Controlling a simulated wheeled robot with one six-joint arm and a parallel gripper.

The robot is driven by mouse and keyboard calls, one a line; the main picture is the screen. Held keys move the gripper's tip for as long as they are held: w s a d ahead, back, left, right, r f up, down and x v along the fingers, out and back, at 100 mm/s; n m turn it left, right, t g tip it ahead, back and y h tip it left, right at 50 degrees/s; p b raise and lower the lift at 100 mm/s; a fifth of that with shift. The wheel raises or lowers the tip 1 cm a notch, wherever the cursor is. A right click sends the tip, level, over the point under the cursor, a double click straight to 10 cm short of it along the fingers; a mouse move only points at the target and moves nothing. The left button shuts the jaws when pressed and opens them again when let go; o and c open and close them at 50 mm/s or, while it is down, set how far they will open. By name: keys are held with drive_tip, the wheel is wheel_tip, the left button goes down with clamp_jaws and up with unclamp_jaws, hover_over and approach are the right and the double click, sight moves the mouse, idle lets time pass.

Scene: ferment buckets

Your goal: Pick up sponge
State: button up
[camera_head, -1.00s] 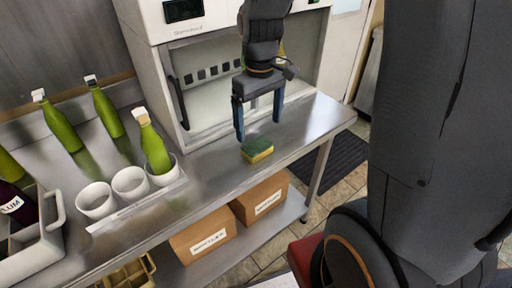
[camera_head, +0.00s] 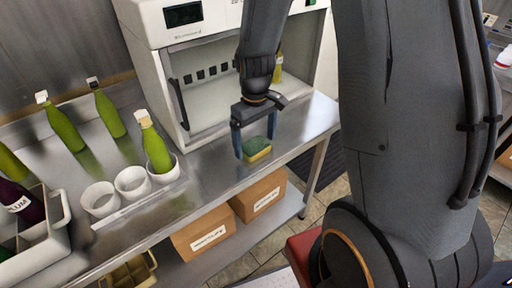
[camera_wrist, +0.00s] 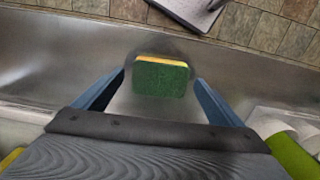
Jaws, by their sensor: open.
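The sponge (camera_head: 257,149), green on top and yellow below, lies on the steel table (camera_head: 215,180) near its front edge. My gripper (camera_head: 254,156) is open above it, with blue fingers pointing down on either side. In the wrist view the sponge (camera_wrist: 161,77) lies between and just beyond the two fingertips (camera_wrist: 160,80), with a gap on each side. I cannot tell from these views how high the fingertips are above the table.
A white cabinet (camera_head: 150,20) with an open front stands behind my gripper. A white holder with cups (camera_head: 133,182) and a green bottle (camera_head: 155,150) stands to the left. More green bottles (camera_head: 62,125) lean behind. Boxes (camera_head: 205,232) sit on the lower shelf.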

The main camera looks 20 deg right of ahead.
sight(256, 144)
drive_tip(key=shift+c, duration=0.2)
drive_tip(key=c, duration=1.1)
drive_tip(key=shift+r, duration=0.1)
wheel_tip(256, 144, up, 10)
drive_tip(key=shift+f+b, duration=0.1)
drive_tip(key=shift+b, duration=1)
drive_tip(key=o, duration=0.4)
drive_tip(key=c, duration=0.3)
